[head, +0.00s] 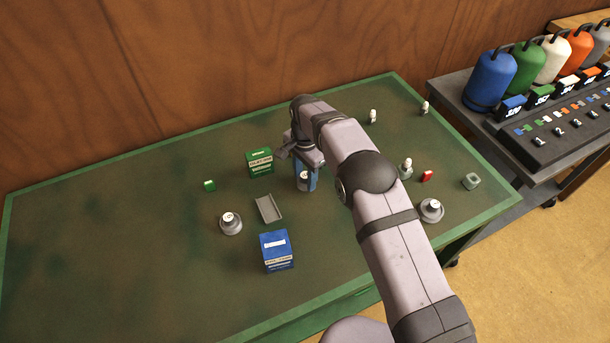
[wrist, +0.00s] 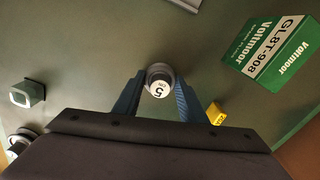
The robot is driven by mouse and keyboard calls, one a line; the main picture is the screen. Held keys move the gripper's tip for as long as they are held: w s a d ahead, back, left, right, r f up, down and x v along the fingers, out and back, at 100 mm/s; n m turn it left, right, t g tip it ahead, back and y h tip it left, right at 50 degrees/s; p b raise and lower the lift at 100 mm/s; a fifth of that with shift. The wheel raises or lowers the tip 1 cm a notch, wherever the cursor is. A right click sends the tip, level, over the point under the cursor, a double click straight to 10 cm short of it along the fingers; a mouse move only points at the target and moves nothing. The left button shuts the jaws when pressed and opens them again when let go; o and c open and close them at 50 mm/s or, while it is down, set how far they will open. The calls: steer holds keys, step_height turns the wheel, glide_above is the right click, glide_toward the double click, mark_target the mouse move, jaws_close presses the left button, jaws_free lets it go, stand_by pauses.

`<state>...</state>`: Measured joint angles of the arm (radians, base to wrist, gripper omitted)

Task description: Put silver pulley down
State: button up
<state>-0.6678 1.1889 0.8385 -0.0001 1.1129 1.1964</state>
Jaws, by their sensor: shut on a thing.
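My gripper (head: 304,178) is over the middle of the green table, with its two blue fingers shut on a small round grey-silver piece, which I take for the silver pulley (head: 302,175). In the wrist view the pulley (wrist: 160,80) sits between the fingertips of my gripper (wrist: 157,90). It shows a white face marked 5 and a wider grey end beyond. I cannot tell whether its underside touches the table or is just above it. Part of it is hidden by the fingers.
A green box (head: 260,162) stands left of my gripper, with a grey tray (head: 267,208) and blue box (head: 276,250) nearer. Round grey pieces stand left (head: 230,222) and right (head: 430,210). A grey hollow block (head: 471,181) is at right. The table's left side is clear.

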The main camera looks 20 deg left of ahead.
mark_target(305, 175)
steer(key=o, duration=1.3)
steer(key=shift+o, duration=0.2)
step_height(305, 175, up, 12)
steer(key=b, duration=0.2)
steer(key=shift+r, duration=0.15)
